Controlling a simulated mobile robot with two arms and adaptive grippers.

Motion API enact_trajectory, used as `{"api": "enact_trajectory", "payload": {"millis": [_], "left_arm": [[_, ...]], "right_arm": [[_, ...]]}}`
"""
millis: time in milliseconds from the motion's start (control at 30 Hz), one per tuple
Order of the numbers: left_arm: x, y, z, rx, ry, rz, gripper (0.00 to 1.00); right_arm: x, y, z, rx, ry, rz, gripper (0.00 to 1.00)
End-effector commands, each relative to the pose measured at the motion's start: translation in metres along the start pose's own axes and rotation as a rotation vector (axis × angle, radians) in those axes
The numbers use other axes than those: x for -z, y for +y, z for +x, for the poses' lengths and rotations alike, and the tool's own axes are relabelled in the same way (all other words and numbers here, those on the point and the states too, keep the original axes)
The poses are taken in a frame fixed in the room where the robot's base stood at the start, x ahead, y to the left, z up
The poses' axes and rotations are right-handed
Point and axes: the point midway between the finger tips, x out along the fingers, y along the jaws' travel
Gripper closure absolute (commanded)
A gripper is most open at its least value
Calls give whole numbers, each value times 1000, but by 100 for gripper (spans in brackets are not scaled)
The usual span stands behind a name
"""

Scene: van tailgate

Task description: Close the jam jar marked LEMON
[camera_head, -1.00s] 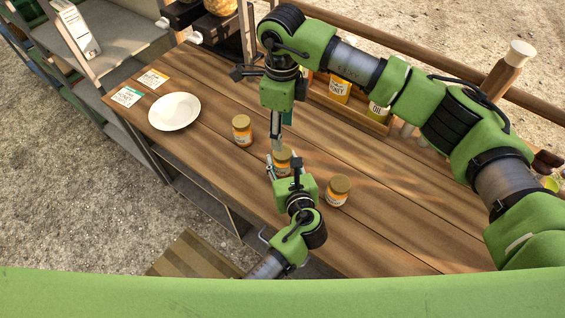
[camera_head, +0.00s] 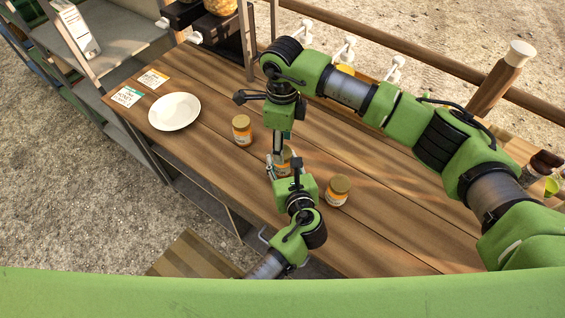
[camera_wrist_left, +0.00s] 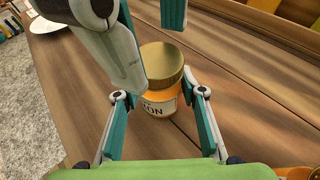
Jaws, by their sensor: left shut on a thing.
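The jar (camera_wrist_left: 160,104) has an orange body, a gold lid and a white label; its last letters read "ON" and the rest is hidden. It stands upright on the table, and in the head view the grippers partly hide it. My left gripper (camera_wrist_left: 159,128) is shut on its body; in the head view it comes from below (camera_head: 281,170). The gold lid (camera_wrist_left: 163,64) sits on top; I cannot tell how tight it is. My right gripper (camera_head: 279,153) points down at the lid. Its fingers look apart, one in front and one behind the lid.
Two similar gold-lidded jars stand close by: one at the upper left (camera_head: 242,130), one at the right (camera_head: 337,190). A white plate (camera_head: 175,111) and two label cards (camera_head: 127,97) lie further left. The front right of the wooden table (camera_head: 390,230) is clear.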

Motion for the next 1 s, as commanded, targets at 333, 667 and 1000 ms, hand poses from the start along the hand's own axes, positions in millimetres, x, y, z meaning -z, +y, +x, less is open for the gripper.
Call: {"api": "enact_trajectory", "payload": {"millis": [333,667,1000], "left_arm": [[-1,0,0,1,-1,-1,100],[0,0,0,1,-1,-1,100],[-1,0,0,1,-1,-1,100]], "right_arm": [[0,0,20,1,0,0,51],[0,0,19,1,0,0,90],[0,0,19,1,0,9,52]]}}
